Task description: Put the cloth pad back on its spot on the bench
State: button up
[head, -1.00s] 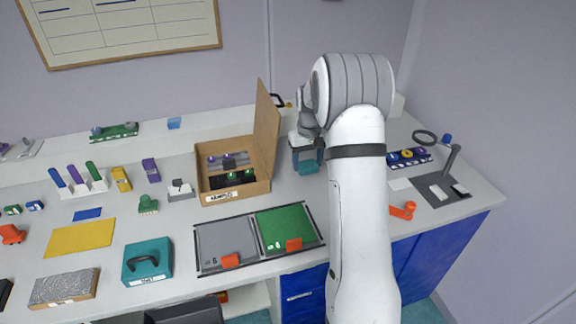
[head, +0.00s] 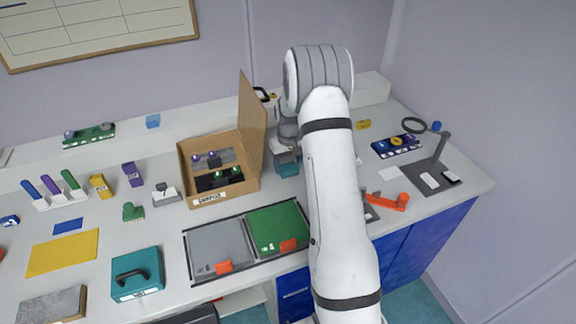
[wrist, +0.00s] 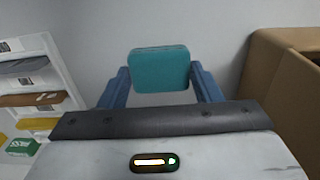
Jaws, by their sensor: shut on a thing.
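My gripper (wrist: 160,84) has its two blue fingers on either side of a teal block with rounded corners, which I take to be the cloth pad (wrist: 159,68). The fingers are shut on it. In the head view my gripper (head: 286,158) is right of the open cardboard box, partly hidden by my arm, and the teal pad (head: 288,168) shows low on it. I cannot tell whether the pad touches the bench (head: 165,232). A flat blue patch (head: 68,226) lies on the bench at left; I cannot tell whether it marks the pad's spot.
The cardboard box (head: 222,187) stands close left of my gripper, its lid upright. Grey and green panels (head: 218,248) lie in front. A teal case with a handle (head: 137,275) and a yellow sheet (head: 62,252) are left. An orange tool (head: 388,201) lies right of my arm.

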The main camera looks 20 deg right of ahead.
aim_at(288, 167)
jog(key=shift+f, duration=0.6)
jog(key=shift+f, duration=0.2)
jog(key=o, duration=0.9)
jog(key=shift+r, duration=0.1)
jog(key=shift+o, duration=0.2)
notch_tip(288, 167, up, 12)
jog(key=b, duration=0.1)
jog(key=shift+r+b, duration=0.15)
jog(key=shift+b, duration=0.2)
jog(key=shift+s, duration=0.1)
